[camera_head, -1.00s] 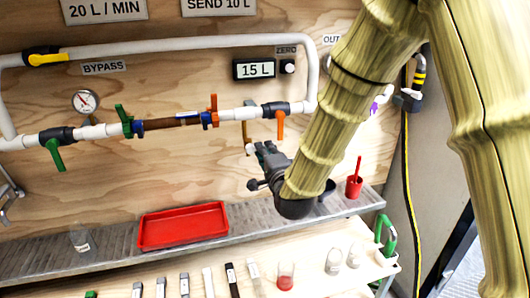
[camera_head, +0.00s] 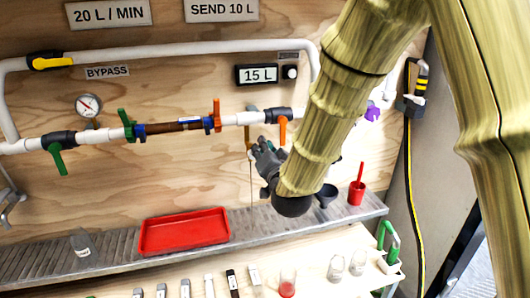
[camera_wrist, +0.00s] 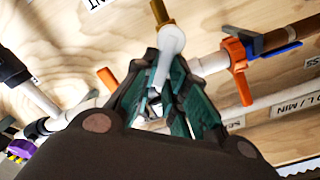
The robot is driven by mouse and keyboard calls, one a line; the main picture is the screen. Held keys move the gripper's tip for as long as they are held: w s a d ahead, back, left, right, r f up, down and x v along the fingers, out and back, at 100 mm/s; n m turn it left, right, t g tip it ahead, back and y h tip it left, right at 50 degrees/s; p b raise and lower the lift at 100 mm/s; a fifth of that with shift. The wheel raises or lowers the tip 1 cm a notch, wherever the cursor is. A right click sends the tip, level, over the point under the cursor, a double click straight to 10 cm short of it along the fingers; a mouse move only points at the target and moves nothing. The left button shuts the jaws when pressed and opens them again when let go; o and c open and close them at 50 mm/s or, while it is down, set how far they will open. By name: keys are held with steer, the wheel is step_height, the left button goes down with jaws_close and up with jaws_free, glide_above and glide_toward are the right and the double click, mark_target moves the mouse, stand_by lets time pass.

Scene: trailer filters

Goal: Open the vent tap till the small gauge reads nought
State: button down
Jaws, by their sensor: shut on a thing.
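The vent tap (camera_head: 249,138) hangs below the pipe at the right as a narrow brass stem. In the wrist view its brass stem (camera_wrist: 162,12) leads to a pale grey-white part (camera_wrist: 171,42) between my fingers. My gripper (camera_head: 262,150) is at the tap's lower end; in the wrist view my gripper (camera_wrist: 165,75) is shut on that pale part. A thin line (camera_head: 252,185) runs straight down below the tap, like a fine stream. The small round gauge (camera_head: 89,105) sits above the pipe at the left; its reading is too small to tell.
An orange-handled valve (camera_head: 282,130) is just right of my gripper, and an orange clamp (camera_head: 216,115) is to its left. A display (camera_head: 256,75) reads 15 L. A red tray (camera_head: 184,232), black funnel (camera_head: 327,194) and red cup (camera_head: 357,190) stand on the ledge below.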

steer(key=n, duration=0.2)
steer(key=a+n, duration=0.1)
steer(key=n, duration=0.2)
steer(key=shift+s+a+r+n, duration=0.25)
steer(key=shift+a+r+n, duration=0.05)
steer(key=shift+r, duration=0.05)
steer(key=shift+a, duration=0.1)
stand_by(0.4)
steer(key=c, duration=1.4)
jaws_free()
steer(key=shift+c, duration=0.2)
steer(key=shift+s, duration=0.15)
steer(key=v, duration=1.1)
steer(key=shift+s, duration=0.4)
